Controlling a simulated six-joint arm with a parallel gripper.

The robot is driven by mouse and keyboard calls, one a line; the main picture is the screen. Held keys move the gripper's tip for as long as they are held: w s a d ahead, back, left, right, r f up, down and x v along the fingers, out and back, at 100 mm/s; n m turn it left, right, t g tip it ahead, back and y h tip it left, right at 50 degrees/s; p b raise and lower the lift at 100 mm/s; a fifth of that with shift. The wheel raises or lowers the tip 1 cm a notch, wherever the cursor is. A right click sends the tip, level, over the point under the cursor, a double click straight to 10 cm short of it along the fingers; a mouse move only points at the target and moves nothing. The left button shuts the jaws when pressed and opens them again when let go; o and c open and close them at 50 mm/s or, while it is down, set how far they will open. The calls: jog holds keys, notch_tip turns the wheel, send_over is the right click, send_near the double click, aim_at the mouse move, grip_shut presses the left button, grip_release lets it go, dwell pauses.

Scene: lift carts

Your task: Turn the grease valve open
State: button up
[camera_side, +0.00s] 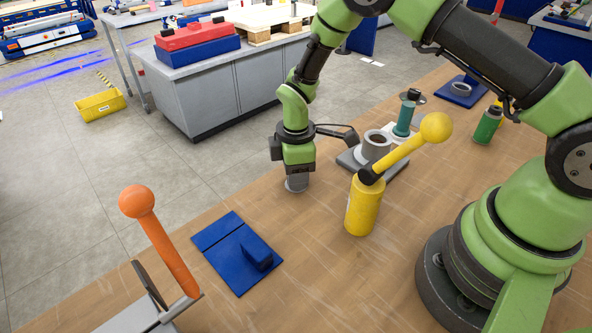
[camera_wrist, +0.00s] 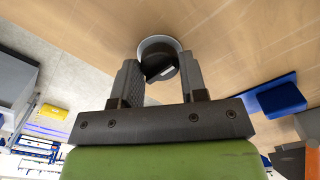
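A round grey fitting with a pale rim (camera_wrist: 158,41) stands on the wooden table, with a black turning handle (camera_wrist: 158,66) across its top; I take it for the grease valve. In the side view the grey fitting (camera_side: 296,185) shows only low down, under my gripper. My gripper (camera_wrist: 158,80) points down at it, its two fingers apart on either side of the black handle. A gap shows at the left finger; whether the right finger touches the handle I cannot tell. In the side view my gripper (camera_side: 297,170) hides the handle.
A yellow cylinder (camera_side: 364,208) with a ball-ended lever stands to the right, near a grey plate holding a grey cup (camera_side: 376,145). A blue plate with a block (camera_side: 257,252) lies nearer the camera. An orange ball-ended lever (camera_side: 165,240) stands front left. The table edge is close at left.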

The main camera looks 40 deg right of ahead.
jog(key=shift+m, duration=0.3)
jog(key=m, duration=0.3)
jog(key=shift+m, duration=0.4)
jog(key=m, duration=0.4)
jog(key=shift+m, duration=0.3)
jog(key=m, duration=0.8)
jog(key=shift+d+m, duration=0.1)
jog(key=shift+m, duration=0.5)
jog(key=o, duration=0.9)
